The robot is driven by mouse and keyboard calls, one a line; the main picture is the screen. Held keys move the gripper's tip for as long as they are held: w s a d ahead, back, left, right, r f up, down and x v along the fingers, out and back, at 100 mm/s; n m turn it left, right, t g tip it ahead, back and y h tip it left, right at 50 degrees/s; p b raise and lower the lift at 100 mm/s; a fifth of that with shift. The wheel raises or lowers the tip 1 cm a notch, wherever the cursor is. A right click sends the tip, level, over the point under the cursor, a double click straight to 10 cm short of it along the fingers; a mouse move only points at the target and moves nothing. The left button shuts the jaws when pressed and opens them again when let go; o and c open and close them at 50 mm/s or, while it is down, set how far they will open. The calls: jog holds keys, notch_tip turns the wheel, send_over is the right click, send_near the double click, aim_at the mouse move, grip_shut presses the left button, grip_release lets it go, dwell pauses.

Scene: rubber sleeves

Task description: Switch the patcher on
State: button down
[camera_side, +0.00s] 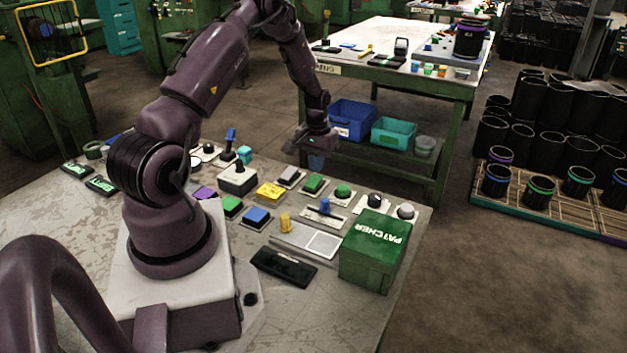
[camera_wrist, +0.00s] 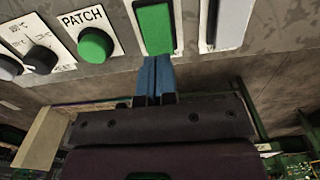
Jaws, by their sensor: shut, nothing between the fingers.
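The patcher is a green box (camera_side: 373,250) marked PATCHER, standing at the front right of the bench. A round green button (camera_wrist: 95,45) sits on a white plate labelled PATCH; it shows in the side view too (camera_side: 343,190). Beside it is a rectangular green button (camera_wrist: 153,28), also in the side view (camera_side: 313,185). My gripper (camera_side: 316,165) is shut and empty, above the bench's far edge behind the button row. In the wrist view its blue fingertips (camera_wrist: 155,70) line up with the rectangular button's near edge and lie right of the round one.
A black knob (camera_side: 375,200) and a grey knob (camera_side: 406,211) stand right of the round button. A grey-topped control (camera_side: 290,176) is left of the rectangular one. A blue lever (camera_side: 325,206) and a yellow knob (camera_side: 285,222) stand nearer. A second table (camera_side: 400,75) stands behind.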

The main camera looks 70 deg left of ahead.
aim_at(311, 185)
jog(key=shift+f, duration=1.35)
dwell(0.6)
jog(key=shift+r, duration=3.55)
jog(key=s+d, duration=0.2)
jog(key=shift+s+d+g+h, duration=0.15)
jog(key=shift+d+g+h, duration=0.15)
jog(key=shift+g+h, duration=0.1)
jog(key=s+d+r+m+t, duration=0.2)
jog(key=s+d+r+m, duration=0.1)
jog(key=d+r, duration=0.5)
jog(key=s+d+r+m+t, duration=0.2)
jog(key=s+d+r+m, duration=0.1)
jog(key=d+r, duration=0.6)
jog(key=s+d+r+m+t, duration=0.2)
jog(key=s+d+r+m, duration=0.1)
jog(key=d+r, duration=0.6)
jog(key=d, duration=0.3)
jog(key=shift+s+y, duration=0.35)
jog(key=shift+y, duration=0.05)
